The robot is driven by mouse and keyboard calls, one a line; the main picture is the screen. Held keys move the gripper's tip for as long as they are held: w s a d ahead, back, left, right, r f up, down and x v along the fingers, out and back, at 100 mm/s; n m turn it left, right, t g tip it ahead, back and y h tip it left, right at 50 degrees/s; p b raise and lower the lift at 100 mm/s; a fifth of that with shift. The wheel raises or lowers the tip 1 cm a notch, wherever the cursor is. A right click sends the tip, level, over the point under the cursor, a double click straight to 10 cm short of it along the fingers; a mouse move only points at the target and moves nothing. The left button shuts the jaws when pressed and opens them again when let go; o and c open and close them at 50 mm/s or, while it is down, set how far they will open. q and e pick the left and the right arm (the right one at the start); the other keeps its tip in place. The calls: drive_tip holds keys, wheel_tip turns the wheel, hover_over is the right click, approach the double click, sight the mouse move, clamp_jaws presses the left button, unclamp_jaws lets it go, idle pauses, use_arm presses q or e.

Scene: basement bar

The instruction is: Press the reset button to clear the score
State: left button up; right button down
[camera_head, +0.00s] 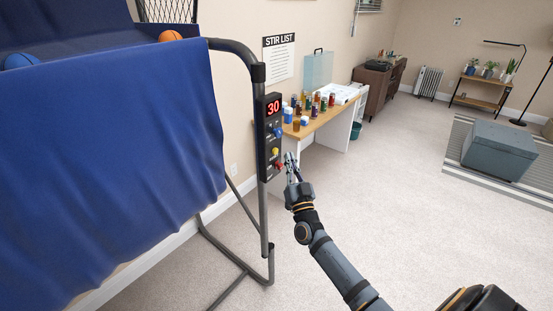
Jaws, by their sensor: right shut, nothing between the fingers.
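A black control box (263,138) is mounted on the frame post of a basketball game. Its red display (273,107) reads 30. Below the display are a blue button or knob (277,132), a yellow button (275,151) and a red button (279,166) near the bottom. Which one is the reset button I cannot read. My right gripper (290,158) is shut and empty, its fingertips just right of the red button. I cannot tell whether they touch it. My left gripper is not in view.
The game's blue cloth (130,140) and grey tube frame (263,215) fill the left side. A white-sided wooden table (325,120) with several small bottles stands behind my gripper. Open carpet lies to the right, with a grey chest (498,150) farther off.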

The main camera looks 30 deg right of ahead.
drive_tip(key=shift+w+a, duration=0.2)
drive_tip(key=shift+w, duration=0.25)
drive_tip(key=shift+w+a, duration=0.2)
drive_tip(key=shift+w, duration=0.25)
drive_tip(key=shift+w, duration=0.1)
idle(0.8)
drive_tip(key=shift+w+a, duration=0.15)
drive_tip(key=shift+w, duration=0.15)
drive_tip(key=shift+w+a+r+b, duration=0.1)
drive_tip(key=shift+w+a+b, duration=0.05)
drive_tip(key=shift+w+b, duration=0.25)
idle(0.6)
drive_tip(key=shift+s, duration=0.2)
drive_tip(key=shift+s+d+p, duration=0.3)
drive_tip(key=shift+s+p, duration=0.35)
